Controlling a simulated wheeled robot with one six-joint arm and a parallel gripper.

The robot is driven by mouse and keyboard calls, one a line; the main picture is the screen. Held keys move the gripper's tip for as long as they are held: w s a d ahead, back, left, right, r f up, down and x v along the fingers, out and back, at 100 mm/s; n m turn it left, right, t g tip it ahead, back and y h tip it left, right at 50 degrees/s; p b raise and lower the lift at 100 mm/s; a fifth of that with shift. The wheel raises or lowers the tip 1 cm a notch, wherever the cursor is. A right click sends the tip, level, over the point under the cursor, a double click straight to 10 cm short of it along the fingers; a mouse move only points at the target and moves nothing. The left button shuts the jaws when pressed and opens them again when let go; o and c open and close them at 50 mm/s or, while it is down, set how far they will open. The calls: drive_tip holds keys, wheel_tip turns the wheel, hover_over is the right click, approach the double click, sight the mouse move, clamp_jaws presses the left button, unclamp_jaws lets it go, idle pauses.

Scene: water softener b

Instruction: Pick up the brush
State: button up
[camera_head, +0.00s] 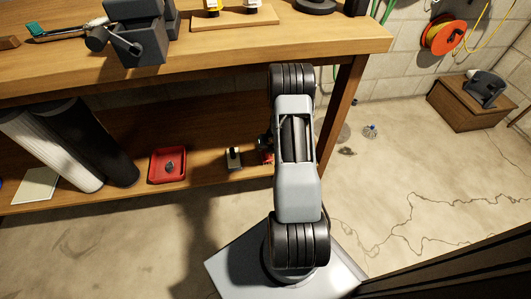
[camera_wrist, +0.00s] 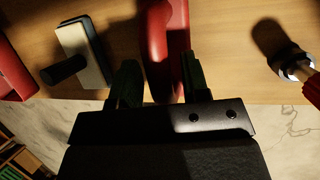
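A long red piece (camera_wrist: 166,45), likely the brush, lies between my fingers in the wrist view; its full shape is cut off by the frame. In the head view a red bit (camera_head: 267,158) shows on the lower shelf beside my arm, which hides most of it. My gripper (camera_wrist: 160,82) has its two dark fingers apart, one on each side of the red piece. A narrow gap shows on the left; on the right the finger is very close, and contact is unclear. In the head view my gripper is mostly hidden behind my arm.
On the lower shelf (camera_head: 220,110), a pale block with a dark handle (camera_wrist: 80,55) and a red tray (camera_head: 168,165) lie left of my gripper. A white-ringed, red-handled item (camera_wrist: 298,70) lies right. The bench top (camera_head: 230,42) overhangs the shelf; its leg (camera_head: 340,105) stands right.

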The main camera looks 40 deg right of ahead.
sight(270, 156)
clamp_jaws()
idle(0.4)
drive_tip(key=shift+r+p, duration=0.4)
drive_tip(key=shift+r, duration=0.1)
wheel_tip(270, 156, up, 3)
drive_tip(key=shift+r+p, duration=0.1)
drive_tip(key=shift+p, duration=1.1)
drive_tip(key=s+b, duration=0.1)
drive_tip(key=s+f+b, duration=0.1)
drive_tip(key=s, duration=0.1)
drive_tip(key=s+b, duration=0.3)
drive_tip(key=s, duration=1.2)
drive_tip(key=shift+r, duration=0.2)
drive_tip(key=shift+a, duration=0.1)
